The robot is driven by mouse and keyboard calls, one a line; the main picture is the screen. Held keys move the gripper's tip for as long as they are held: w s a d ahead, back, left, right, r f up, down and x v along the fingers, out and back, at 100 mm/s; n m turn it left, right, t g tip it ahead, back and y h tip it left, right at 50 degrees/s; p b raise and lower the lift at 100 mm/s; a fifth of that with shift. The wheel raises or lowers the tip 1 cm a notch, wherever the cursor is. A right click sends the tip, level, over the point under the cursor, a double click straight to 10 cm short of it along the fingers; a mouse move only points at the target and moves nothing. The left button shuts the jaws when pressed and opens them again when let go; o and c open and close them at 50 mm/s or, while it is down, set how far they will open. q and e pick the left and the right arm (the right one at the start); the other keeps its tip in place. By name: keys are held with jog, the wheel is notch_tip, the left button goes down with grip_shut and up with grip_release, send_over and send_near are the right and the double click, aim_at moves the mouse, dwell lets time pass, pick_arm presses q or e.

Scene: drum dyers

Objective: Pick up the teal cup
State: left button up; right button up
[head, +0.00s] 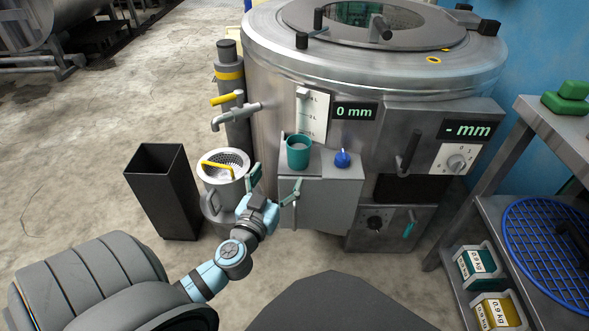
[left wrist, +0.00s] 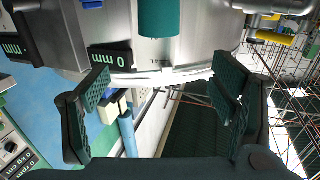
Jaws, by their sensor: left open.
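The teal cup (head: 298,155) stands upright on the small grey ledge box (head: 325,205) at the front of the steel drum, and something pale shows inside it. In the left wrist view, part of the cup (left wrist: 160,18) is at the top edge, beyond my fingers. My left gripper (head: 273,186) is open and empty, just in front of the box and a little below and left of the cup. In the left wrist view, my left gripper (left wrist: 163,100) has its fingers wide apart with nothing between them. My right gripper is not in view.
A blue knob (head: 342,159) sits right of the cup on the box. Left of it are the tap (head: 236,116), a perforated metal pot (head: 223,168) and a black bin (head: 163,190). The steel drum (head: 375,75) rises behind. A shelf (head: 520,125) stands at right.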

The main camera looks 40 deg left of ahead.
aim_at(299, 142)
pick_arm(q)
jog(key=x, duration=1)
jog(key=f+x, duration=0.1)
jog(key=x, duration=0.5)
jog(key=shift+w+b, duration=0.1)
jog(key=shift+b, duration=0.2)
jog(key=shift+r, duration=0.1)
jog(key=c, duration=1.3)
jog(key=shift+o, duration=0.2)
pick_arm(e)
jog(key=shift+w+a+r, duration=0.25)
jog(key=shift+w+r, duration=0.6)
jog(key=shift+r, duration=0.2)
